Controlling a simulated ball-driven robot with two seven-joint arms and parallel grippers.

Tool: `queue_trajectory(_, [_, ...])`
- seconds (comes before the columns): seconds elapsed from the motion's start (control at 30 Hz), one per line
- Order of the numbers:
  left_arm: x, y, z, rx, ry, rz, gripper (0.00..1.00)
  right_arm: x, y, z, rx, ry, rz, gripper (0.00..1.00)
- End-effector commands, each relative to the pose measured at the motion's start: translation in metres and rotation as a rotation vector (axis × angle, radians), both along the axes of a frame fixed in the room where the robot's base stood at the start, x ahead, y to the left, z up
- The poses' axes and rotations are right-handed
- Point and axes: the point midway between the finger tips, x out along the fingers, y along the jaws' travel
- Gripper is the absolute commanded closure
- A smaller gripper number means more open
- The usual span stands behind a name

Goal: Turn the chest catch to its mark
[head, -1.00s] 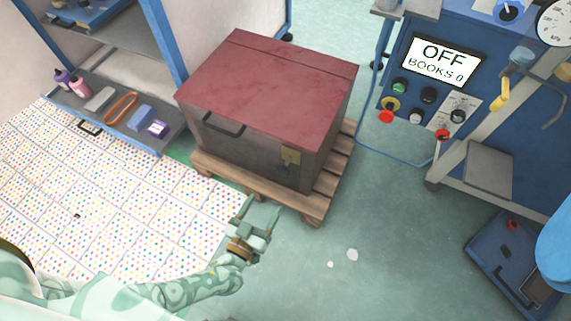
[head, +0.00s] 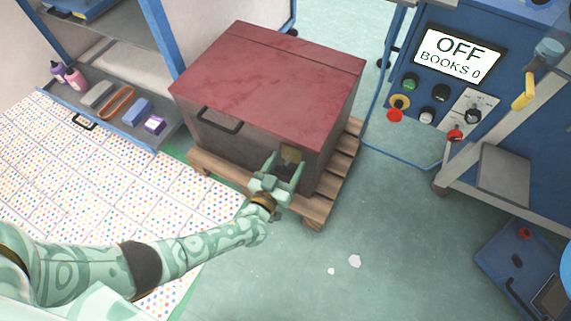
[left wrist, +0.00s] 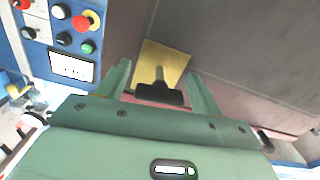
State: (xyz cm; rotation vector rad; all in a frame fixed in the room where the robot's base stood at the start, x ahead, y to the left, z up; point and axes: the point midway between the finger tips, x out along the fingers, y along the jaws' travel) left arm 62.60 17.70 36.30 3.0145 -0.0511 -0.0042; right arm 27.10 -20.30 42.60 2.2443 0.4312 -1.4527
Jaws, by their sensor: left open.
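A chest with a red lid (head: 270,80) and grey sides stands on a wooden pallet (head: 318,209). In the left wrist view the yellow plate (left wrist: 158,59) carries a dark T-shaped handle (left wrist: 158,94). My left gripper (head: 283,168) is at the chest front, just below the plate. In the left wrist view its open fingers (left wrist: 158,83) lie one on each side of the handle, with gaps showing. Any mark for the catch cannot be made out. My right gripper is not in view.
A blue machine with a display reading OFF (head: 457,54) and several knobs stands at the right. A shelf (head: 110,118) with small items is at the left. A blue box (head: 522,268) lies at lower right.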

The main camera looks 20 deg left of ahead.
Motion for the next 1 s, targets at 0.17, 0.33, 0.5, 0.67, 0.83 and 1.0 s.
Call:
queue_trajectory(0.17, [-0.0002, 0.0000, 0.0000, 0.000, 0.000, 0.000, 0.73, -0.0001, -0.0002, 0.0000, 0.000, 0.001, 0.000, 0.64])
queue_trajectory(0.33, [-0.0004, -0.0002, 0.0001, 0.014, 0.000, 0.000, 0.79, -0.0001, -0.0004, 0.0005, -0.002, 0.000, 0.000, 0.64])
queue_trajectory(0.5, [-0.0002, 0.0002, 0.0005, 0.123, -0.004, 0.002, 0.79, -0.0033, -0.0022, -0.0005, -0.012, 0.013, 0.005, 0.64])
queue_trajectory(0.67, [-0.0006, 0.0001, -0.0004, 0.145, -0.004, -0.001, 0.79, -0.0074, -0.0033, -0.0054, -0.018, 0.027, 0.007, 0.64])
queue_trajectory(0.83, [-0.0007, 0.0000, -0.0006, 0.145, -0.004, -0.001, 0.45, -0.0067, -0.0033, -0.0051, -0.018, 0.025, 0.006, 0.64])
queue_trajectory(1.0, [-0.0007, 0.0001, -0.0005, 0.143, -0.004, -0.001, 0.35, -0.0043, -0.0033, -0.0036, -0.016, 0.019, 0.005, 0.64])
